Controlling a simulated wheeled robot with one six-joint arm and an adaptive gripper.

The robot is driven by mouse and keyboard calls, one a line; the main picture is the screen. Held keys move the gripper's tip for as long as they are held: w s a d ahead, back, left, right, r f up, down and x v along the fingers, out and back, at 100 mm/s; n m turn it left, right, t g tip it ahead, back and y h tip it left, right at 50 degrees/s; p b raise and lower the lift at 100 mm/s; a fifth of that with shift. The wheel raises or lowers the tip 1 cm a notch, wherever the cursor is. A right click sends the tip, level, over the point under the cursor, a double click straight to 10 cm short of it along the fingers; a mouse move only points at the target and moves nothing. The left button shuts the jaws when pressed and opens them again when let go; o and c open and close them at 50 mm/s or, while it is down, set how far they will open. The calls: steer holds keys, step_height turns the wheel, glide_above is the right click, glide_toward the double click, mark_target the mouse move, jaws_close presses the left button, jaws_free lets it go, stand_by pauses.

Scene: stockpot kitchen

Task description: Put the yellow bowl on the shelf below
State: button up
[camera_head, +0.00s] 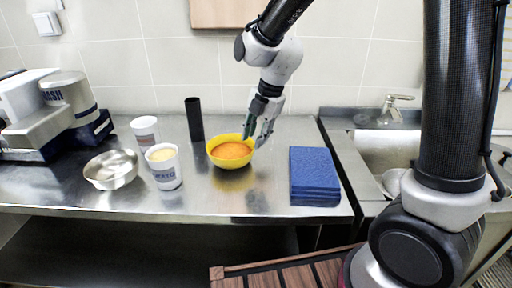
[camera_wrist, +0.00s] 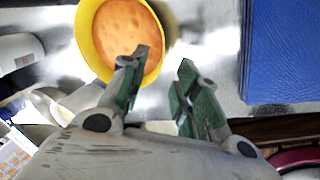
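The yellow bowl (camera_head: 231,161) stands upright on the steel counter, with something orange inside it. In the wrist view the bowl (camera_wrist: 88,42) is at the upper left, its orange contents facing the camera. My gripper (camera_head: 258,136) is at the bowl's right rim in the head view. In the wrist view my gripper (camera_wrist: 158,80) has its green-padded fingers apart; the left finger overlaps the bowl's rim and the right finger is outside it. I cannot tell whether either finger touches the bowl. The lower shelf (camera_head: 130,250) is a dark surface under the counter.
A blue stack (camera_head: 315,172) lies right of the bowl. A printed cup (camera_head: 164,170), another white cup (camera_head: 144,131), a metal bowl (camera_head: 110,170) and a black cylinder (camera_head: 194,119) stand to the left. The sink (camera_head: 372,150) is at right, a slatted wooden piece (camera_head: 285,272) below.

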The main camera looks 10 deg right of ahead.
mark_target(251, 154)
steer(key=f, duration=0.2)
steer(key=w+f+n, duration=0.1)
steer(key=f, duration=0.2)
steer(key=w+a+f+n, duration=0.1)
steer(key=f, duration=0.1)
steer(key=shift+f, duration=0.3)
steer(key=shift+a+n, duration=0.1)
steer(key=shift+n, duration=0.2)
jaws_close()
